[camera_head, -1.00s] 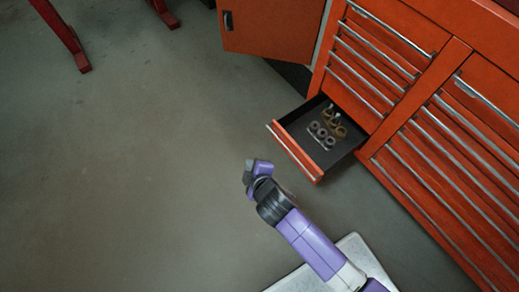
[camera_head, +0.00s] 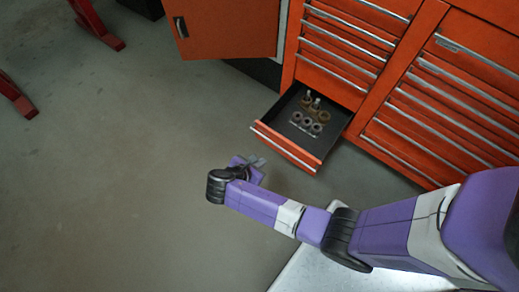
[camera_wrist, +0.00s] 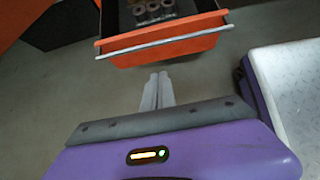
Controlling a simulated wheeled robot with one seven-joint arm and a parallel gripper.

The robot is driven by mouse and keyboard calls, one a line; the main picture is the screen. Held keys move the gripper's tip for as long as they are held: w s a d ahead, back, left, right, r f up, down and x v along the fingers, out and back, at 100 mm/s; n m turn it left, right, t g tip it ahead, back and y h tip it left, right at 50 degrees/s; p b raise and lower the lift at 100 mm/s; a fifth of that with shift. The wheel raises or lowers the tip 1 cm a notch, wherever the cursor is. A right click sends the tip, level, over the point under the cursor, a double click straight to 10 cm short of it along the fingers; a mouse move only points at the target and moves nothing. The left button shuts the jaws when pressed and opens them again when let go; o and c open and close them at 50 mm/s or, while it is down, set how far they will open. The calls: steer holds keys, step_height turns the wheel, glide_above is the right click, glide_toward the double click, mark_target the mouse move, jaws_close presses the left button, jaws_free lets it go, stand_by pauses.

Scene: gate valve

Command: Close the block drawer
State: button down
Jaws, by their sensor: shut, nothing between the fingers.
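The block drawer (camera_head: 287,147) is the open bottom drawer of the orange cabinet, pulled well out, with an orange front and a silver handle strip. Several small ring-like and block-like parts (camera_head: 311,117) lie inside it. In the wrist view the drawer front (camera_wrist: 165,45) spans the top, with some of the parts (camera_wrist: 153,10) behind it. My gripper (camera_head: 258,162) is shut and empty, in front of the drawer and apart from it. Its fingers (camera_wrist: 157,90) point toward the drawer front in the wrist view.
The orange cabinet (camera_head: 440,100) has several shut drawers above and to the right. An orange cabinet door (camera_head: 225,30) stands open at the upper left. Red stand legs (camera_head: 95,22) are at the far left. The grey floor (camera_head: 110,180) is clear on the left.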

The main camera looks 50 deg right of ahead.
mark_target(279, 148)
steer(key=d+f+b, duration=0.2)
steer(key=d+f, duration=0.3)
steer(key=d, duration=0.3)
steer(key=shift+d+b, duration=0.35)
steer(key=shift+d, duration=0.05)
steer(key=shift+w+r, duration=0.1)
steer(key=shift+d, duration=0.5)
steer(key=d, duration=0.9)
steer(key=d+b, duration=0.1)
steer(key=d, duration=0.9)
steer(key=w+d, duration=0.1)
steer(key=d, duration=0.9)
steer(key=shift+d+b, duration=0.1)
steer(key=shift+b, duration=0.25)
steer(key=shift+d+r, duration=0.15)
steer(key=shift+d, duration=0.05)
steer(key=shift+a, duration=0.15)
